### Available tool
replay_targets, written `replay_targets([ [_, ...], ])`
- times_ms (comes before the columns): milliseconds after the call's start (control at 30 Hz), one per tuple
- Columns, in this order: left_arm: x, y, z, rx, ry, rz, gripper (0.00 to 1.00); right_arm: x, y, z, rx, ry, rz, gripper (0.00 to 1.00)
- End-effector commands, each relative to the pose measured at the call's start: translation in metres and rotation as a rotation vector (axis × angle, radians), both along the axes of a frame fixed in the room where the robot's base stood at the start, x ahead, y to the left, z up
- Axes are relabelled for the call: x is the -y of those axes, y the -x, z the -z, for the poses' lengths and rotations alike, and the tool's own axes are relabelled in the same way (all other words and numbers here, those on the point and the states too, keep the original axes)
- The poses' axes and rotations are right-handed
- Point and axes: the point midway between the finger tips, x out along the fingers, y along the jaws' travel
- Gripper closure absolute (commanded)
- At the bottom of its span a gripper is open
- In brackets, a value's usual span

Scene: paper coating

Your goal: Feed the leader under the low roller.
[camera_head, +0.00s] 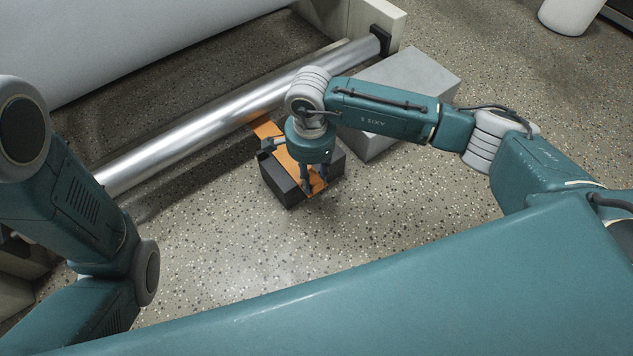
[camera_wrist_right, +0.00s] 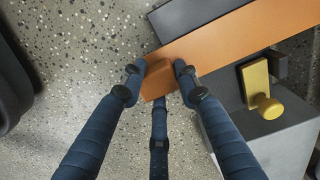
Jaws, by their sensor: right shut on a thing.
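The leader is an orange strip (camera_head: 262,127) that lies across the top of a dark block (camera_head: 287,185), with its far part close to the low roller (camera_head: 180,138), a shiny metal cylinder. I cannot tell whether the strip passes beneath the roller. My right gripper (camera_head: 313,184) points down over the block. In the right wrist view its fingers (camera_wrist_right: 158,80) are shut on the near end of the orange strip (camera_wrist_right: 235,40), whose tip bends down between them. My left gripper is out of view; only its arm shows at the left.
A large white roll (camera_head: 130,35) lies above and behind the metal roller. A pale grey block (camera_head: 415,85) stands right of the dark block. A yellow knob (camera_wrist_right: 268,105) on a plate shows in the wrist view. Speckled floor (camera_head: 400,210) is clear in front.

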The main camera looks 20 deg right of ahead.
Motion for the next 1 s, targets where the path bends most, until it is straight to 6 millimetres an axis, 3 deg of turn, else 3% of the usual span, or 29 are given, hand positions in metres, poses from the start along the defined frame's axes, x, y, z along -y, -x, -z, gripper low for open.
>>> replay_targets([
  [1000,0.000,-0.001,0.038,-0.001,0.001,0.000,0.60,-0.023,-0.061,0.001,0.000,0.000,-0.001,0.96],
])
